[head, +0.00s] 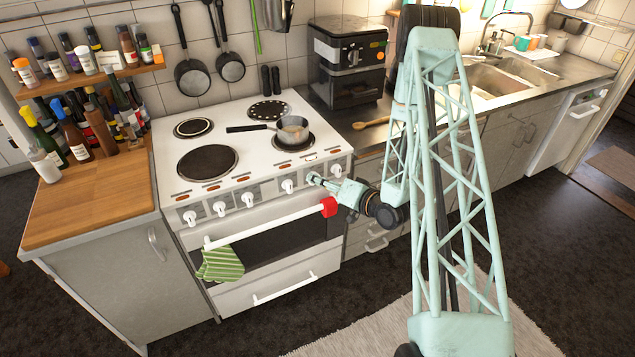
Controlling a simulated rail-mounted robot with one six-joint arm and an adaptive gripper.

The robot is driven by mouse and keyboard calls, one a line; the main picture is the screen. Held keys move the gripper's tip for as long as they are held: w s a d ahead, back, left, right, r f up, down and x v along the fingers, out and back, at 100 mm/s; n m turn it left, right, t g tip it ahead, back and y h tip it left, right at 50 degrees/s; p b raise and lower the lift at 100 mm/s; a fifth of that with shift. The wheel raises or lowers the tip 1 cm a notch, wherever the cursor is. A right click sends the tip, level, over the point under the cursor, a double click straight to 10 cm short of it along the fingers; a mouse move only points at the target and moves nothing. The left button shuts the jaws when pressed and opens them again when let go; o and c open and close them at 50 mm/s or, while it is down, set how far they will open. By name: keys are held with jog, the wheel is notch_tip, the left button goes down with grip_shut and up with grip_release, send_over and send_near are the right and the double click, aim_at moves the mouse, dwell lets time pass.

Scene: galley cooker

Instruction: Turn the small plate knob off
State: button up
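The white cooker (240,150) has a row of white knobs along its front panel, including one at the far left (190,217), one right of the middle (287,186) and one at the right end (336,169). No label tells me which is the small plate knob. My gripper (314,180) reaches in from the right, with its tips at the panel between the last two knobs named. The tips cover that spot, and any knob there is largely hidden. I cannot tell whether the fingers are open, shut or touching a knob.
A saucepan (292,135) sits on the front right plate, its handle pointing left. A wooden counter (90,205) with bottles stands left.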

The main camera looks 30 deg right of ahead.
jog(key=shift+w+f, duration=0.1)
jog(key=shift+w, duration=0.15)
jog(key=shift+c, duration=0.9)
jog(key=c, duration=0.5)
jog(key=shift+o, duration=0.2)
jog(key=shift+a+n+b, duration=0.1)
jog(key=shift+n+b, duration=0.2)
jog(key=shift+b, duration=0.1)
jog(key=n+h+b, duration=0.2)
jog(key=b, duration=0.2)
jog(key=n+h+b, duration=0.1)
jog(key=n+b, duration=0.2)
jog(key=b, duration=0.1)
jog(key=shift+a+g+h+b, duration=0.2)
jog(key=shift+g+h+b, duration=0.1)
jog(key=shift+g+h, duration=0.1)
jog(key=shift+n+h+b, duration=0.3)
jog(key=shift+b, duration=0.2)
